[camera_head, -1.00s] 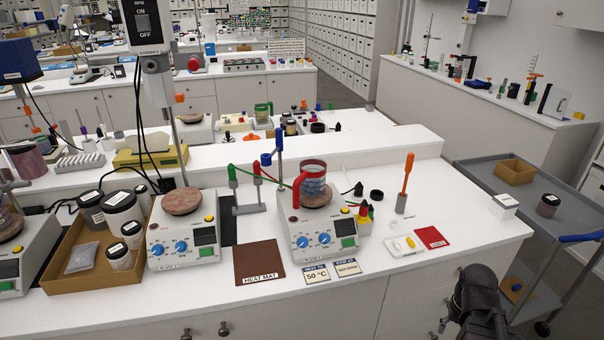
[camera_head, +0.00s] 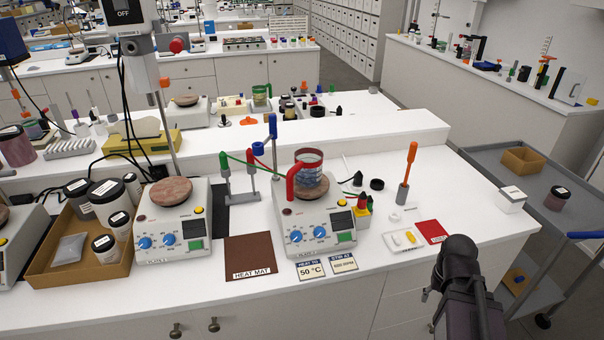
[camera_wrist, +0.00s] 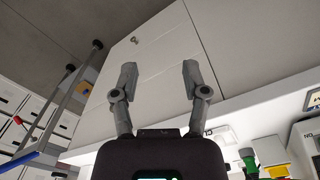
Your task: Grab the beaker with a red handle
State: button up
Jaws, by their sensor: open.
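The beaker (camera_head: 308,171) with a red handle stands upright on the round plate of the right-hand hot plate stirrer (camera_head: 318,228) on the white bench. Its handle is on its left side and its glass looks bluish. In the head view my arm is at the lower right, in front of the bench's front edge, well apart from the beaker. My gripper (camera_wrist: 157,82) shows in the wrist view with its two fingers spread and nothing between them. The beaker is not in the wrist view.
Left of the beaker are a clamp stand with green and red clips (camera_head: 238,178) and a brown heat mat (camera_head: 250,252). Right of it are dropper bottles (camera_head: 361,200), an orange-handled tool (camera_head: 407,172) upright and a white tray (camera_head: 404,240). A grey cart (camera_head: 480,160) stands at the right.

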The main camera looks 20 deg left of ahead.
jog(key=shift+o, duration=0.2)
jog(key=shift+w+a+r+h+p, duration=0.3)
jog(key=shift+w+a+r+p, duration=0.05)
jog(key=shift+w+a, duration=0.2)
jog(key=w+a+r+t+h+p, duration=0.2)
jog(key=w+a+r, duration=0.15)
jog(key=a, duration=0.35)
jog(key=w+a+r+t+h+p, duration=0.1)
jog(key=w+a+r+h+p, duration=0.2)
jog(key=a, duration=0.4)
jog(key=w+a+r+t+h+p, duration=0.1)
jog(key=w+a+r+t, duration=0.2)
jog(key=a, duration=0.4)
jog(key=s+a+r+t+p, duration=0.1)
jog(key=a+r, duration=0.3)
jog(key=a, duration=0.5)
jog(key=s+a+r+n+t+p, duration=0.1)
jog(key=s+a+r+t+p, duration=0.1)
jog(key=a+r, duration=0.3)
jog(key=s+a+r+t+p, duration=0.2)
jog(key=a+r, duration=0.3)
jog(key=a, duration=0.8)
jog(key=shift+a+r+n+t, duration=0.25)
jog(key=shift+n+t, duration=0.15)
jog(key=shift+t, duration=0.5)
jog(key=shift+w, duration=0.1)
jog(key=b+x, duration=0.2)
jog(key=x, duration=0.6)
jog(key=shift+w+d+f, duration=0.15)
jog(key=shift+w, duration=0.05)
